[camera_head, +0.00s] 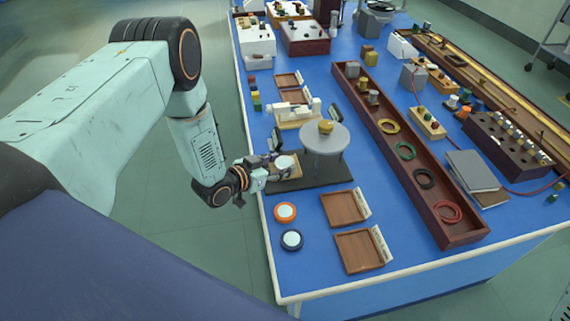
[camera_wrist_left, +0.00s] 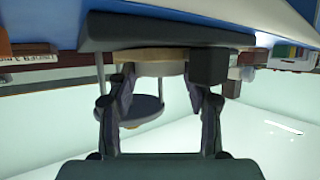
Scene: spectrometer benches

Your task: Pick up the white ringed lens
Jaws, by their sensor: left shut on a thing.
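The white ringed lens (camera_head: 285,161) is a small pale disc at the left side of the bench, beside the dark base plate of a round grey stand. My left gripper (camera_head: 277,173) reaches in from the left and is shut on it. In the left wrist view my two fingers (camera_wrist_left: 158,92) stand on either side of the pale lens (camera_wrist_left: 152,69), just by a tan piece and the dark plate. The fingers hide part of its rim, and I cannot tell whether it is clear of the tan piece. My right gripper is in neither view.
An orange-ringed lens (camera_head: 285,212) and a dark-blue-ringed lens (camera_head: 291,240) lie nearer on the blue bench. The round grey stand (camera_head: 325,139) rises close right of my gripper. Shallow wooden trays (camera_head: 344,208) and a long brown trough (camera_head: 460,230) lie to the right.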

